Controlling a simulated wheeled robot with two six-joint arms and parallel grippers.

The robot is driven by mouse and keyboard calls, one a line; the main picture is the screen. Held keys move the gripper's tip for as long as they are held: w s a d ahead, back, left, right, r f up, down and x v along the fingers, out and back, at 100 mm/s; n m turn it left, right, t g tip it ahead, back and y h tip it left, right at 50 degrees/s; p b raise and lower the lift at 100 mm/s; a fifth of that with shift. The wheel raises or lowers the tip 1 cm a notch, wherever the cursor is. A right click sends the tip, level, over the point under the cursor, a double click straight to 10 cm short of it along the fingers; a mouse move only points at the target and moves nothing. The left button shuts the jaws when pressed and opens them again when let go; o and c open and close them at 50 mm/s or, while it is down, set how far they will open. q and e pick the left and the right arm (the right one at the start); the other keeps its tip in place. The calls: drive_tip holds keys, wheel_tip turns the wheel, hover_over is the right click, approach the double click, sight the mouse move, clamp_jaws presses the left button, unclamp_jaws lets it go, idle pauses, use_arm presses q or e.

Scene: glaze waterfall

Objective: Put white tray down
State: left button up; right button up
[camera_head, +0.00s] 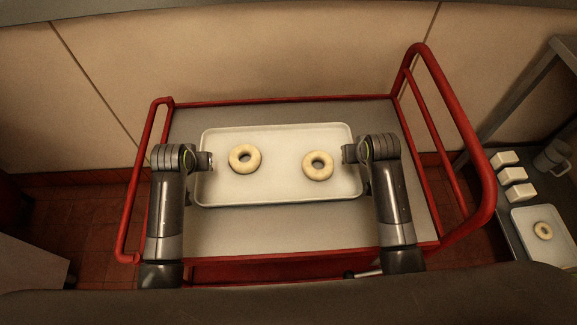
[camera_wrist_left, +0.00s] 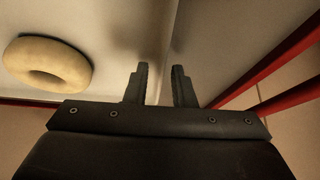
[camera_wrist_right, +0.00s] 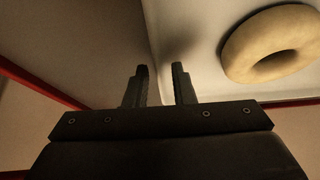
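The white tray (camera_head: 280,189) is level over the grey top of a red cart and appears to lie on it; a small gap beneath would be hard to see. Two pale ring doughnuts lie in it, one on the left (camera_head: 235,164) and one on the right (camera_head: 318,177). My left gripper (camera_head: 209,161) is at the tray's left edge. In the left wrist view its fingers (camera_wrist_left: 160,84) stand apart, with the rim between them. My right gripper (camera_head: 346,154) is at the right edge. In the right wrist view its fingers (camera_wrist_right: 160,84) also stand apart around the rim.
The cart (camera_head: 304,99) has raised red rails at its left and right ends. Its grey top is bare in front of and behind the tray. At the right, a lower surface holds white blocks (camera_head: 515,175), a grey jug (camera_head: 552,158) and another tray (camera_head: 556,252) with a doughnut.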

use_arm(q)
drive_tip(key=shift+o, duration=0.2)
use_arm(e)
drive_tip(key=shift+o, duration=0.2)
use_arm(q)
drive_tip(key=v, duration=1.2)
use_arm(e)
drive_tip(key=v, duration=1.2)
use_arm(q)
drive_tip(key=shift+s, duration=0.1)
use_arm(e)
drive_tip(key=shift+s, duration=0.1)
